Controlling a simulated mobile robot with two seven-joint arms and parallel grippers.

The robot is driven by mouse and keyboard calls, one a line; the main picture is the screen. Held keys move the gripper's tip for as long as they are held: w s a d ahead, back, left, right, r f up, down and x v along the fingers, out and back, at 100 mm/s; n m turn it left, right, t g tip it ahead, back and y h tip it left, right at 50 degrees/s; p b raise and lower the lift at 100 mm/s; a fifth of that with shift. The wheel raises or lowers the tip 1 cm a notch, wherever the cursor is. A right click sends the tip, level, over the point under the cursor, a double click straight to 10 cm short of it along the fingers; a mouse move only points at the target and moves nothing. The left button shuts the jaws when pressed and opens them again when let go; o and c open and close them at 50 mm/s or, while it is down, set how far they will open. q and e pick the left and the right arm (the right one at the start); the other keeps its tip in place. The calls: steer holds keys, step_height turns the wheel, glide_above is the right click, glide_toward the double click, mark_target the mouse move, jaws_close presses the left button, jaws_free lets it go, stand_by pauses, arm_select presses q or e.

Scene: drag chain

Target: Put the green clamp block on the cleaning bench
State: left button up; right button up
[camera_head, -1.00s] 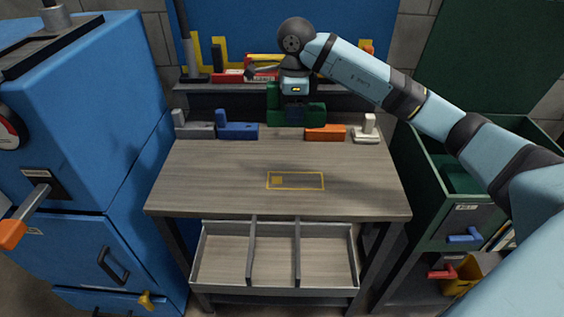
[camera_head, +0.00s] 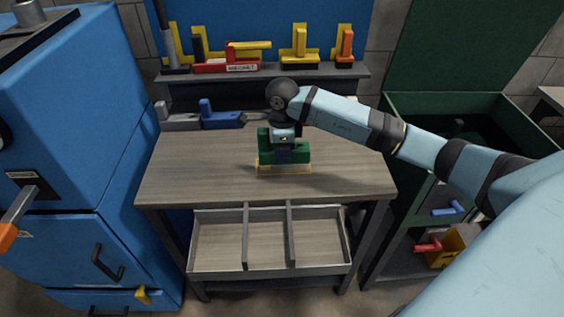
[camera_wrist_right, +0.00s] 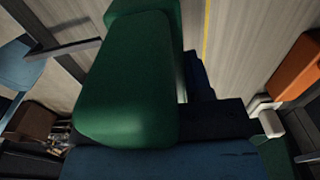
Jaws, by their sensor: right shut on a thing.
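The green clamp block (camera_head: 267,158) is an L-shaped piece with one raised end at the left. My right gripper (camera_head: 285,148) comes down from above and is shut on it. The block is over the yellow outlined rectangle (camera_head: 259,173) on the wood-topped bench (camera_head: 200,172). It is on the surface or just above it; I cannot tell which. In the right wrist view the green block (camera_wrist_right: 130,85) fills the middle, with the bench top beyond it. My left gripper is not in view.
Grey (camera_head: 179,121) and blue (camera_head: 221,118) clamp blocks stand at the bench's back left. An orange block (camera_wrist_right: 298,68) and a white one (camera_wrist_right: 265,108) show in the wrist view. A shelf (camera_head: 205,76) runs behind. The bench's front and left are clear.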

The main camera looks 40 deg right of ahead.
steer(key=shift+f, duration=2.7)
steer(key=shift+f, duration=0.15)
steer(key=o, duration=1.1)
